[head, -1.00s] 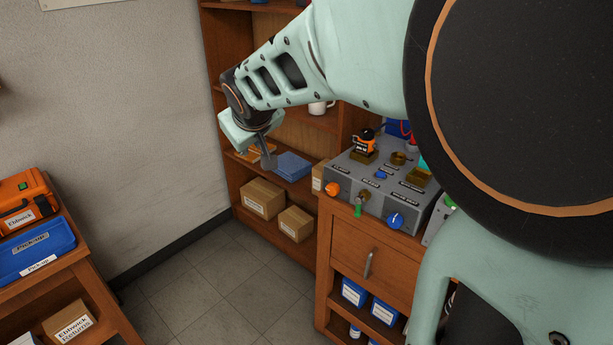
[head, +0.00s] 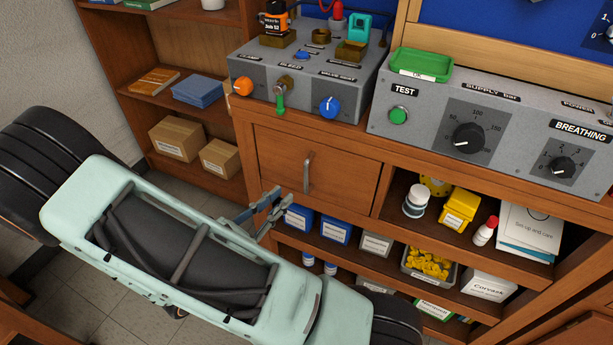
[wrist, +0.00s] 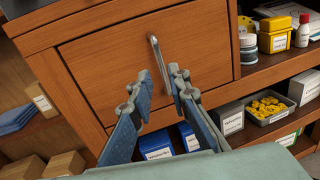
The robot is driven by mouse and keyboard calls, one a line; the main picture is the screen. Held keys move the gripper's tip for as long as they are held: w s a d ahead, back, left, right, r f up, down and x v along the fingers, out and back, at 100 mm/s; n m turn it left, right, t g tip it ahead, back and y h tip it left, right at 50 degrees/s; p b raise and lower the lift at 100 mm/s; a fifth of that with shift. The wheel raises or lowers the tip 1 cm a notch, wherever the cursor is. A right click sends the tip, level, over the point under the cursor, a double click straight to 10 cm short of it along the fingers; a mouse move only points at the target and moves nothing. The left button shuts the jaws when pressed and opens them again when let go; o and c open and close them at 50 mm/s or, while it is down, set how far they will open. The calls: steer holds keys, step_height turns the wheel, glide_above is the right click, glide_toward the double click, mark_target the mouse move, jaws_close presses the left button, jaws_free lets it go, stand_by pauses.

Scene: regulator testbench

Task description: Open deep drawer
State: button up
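The deep drawer (head: 335,165) is a wooden front below the grey test box, and it looks shut flush with the cabinet. Its metal bar handle (head: 308,172) runs roughly upright at the middle of the front. In the wrist view the drawer front (wrist: 110,70) fills the centre, with the handle (wrist: 159,62) just beyond my fingertips. My gripper (head: 268,208) is in front of the drawer, low and left of the handle. In the wrist view my gripper (wrist: 167,78) is open, its fingers apart with nothing between them. The handle's lower end lies near the fingertip gap; I cannot tell any contact.
Below the drawer is an open shelf with blue boxes (head: 335,229). To the right, shelves hold a yellow container (head: 459,209), bottles and a bin of yellow parts (head: 428,264). Cardboard boxes (head: 177,138) sit on the shelf at left. The grey test box (head: 300,85) stands above.

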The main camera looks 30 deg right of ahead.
mark_target(305, 175)
steer(key=b+x, duration=0.1)
steer(key=x, duration=0.9)
steer(key=shift+w+d+b, duration=0.25)
steer(key=shift+d+b, duration=0.05)
steer(key=shift+b, duration=0.1)
steer(key=shift+c, duration=0.4)
jaws_close()
